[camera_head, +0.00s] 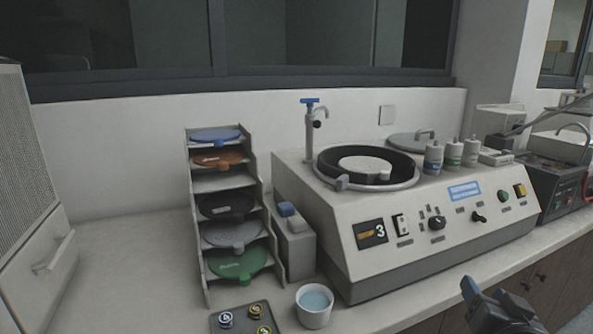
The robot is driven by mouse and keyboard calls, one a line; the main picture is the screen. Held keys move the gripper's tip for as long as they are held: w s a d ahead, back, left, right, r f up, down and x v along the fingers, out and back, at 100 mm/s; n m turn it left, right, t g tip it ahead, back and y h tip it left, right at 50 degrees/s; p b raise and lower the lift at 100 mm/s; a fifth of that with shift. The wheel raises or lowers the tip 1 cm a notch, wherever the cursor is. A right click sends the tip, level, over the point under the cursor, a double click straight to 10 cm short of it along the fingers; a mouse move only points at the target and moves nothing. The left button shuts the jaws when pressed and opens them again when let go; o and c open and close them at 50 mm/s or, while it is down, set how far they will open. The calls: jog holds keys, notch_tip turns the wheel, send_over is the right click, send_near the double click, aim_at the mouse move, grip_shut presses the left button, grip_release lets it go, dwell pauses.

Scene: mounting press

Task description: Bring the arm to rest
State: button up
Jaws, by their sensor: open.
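My gripper (503,305) is at the lower right of the head view, low in front of the counter's front edge. Its dark jaws are open and no object shows between them. It is apart from the grey polishing machine (420,255), which stands behind it on the counter. The rest of my arm is out of the picture.
A rack (198,240) of coloured discs stands left of the machine. A white cup (314,318) of bluish liquid and a dark tray (262,308) with small round pieces are near the counter's front. Several bottles (452,155) stand on the machine. The left counter (125,270) is clear.

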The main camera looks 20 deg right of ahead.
jog(key=s+a+f+n+t+y, duration=0.1)
jog(key=s+a+f+n+y, duration=0.25)
jog(key=s+a, duration=0.35)
jog(key=s+a+f+n+t+y, duration=0.1)
jog(key=s+a+f+n+y, duration=0.2)
jog(key=s+a+n, duration=0.35)
jog(key=s+a+r+y, duration=0.1)
jog(key=s+a+r, duration=0.1)
jog(key=s+a, duration=0.3)
jog(key=s+a+r+y, duration=0.2)
jog(key=s+a, duration=0.4)
jog(key=s, duration=0.4)
jog(key=shift+s+a+r, duration=0.2)
jog(key=shift+s+r, duration=0.1)
jog(key=shift+s, duration=0.1)
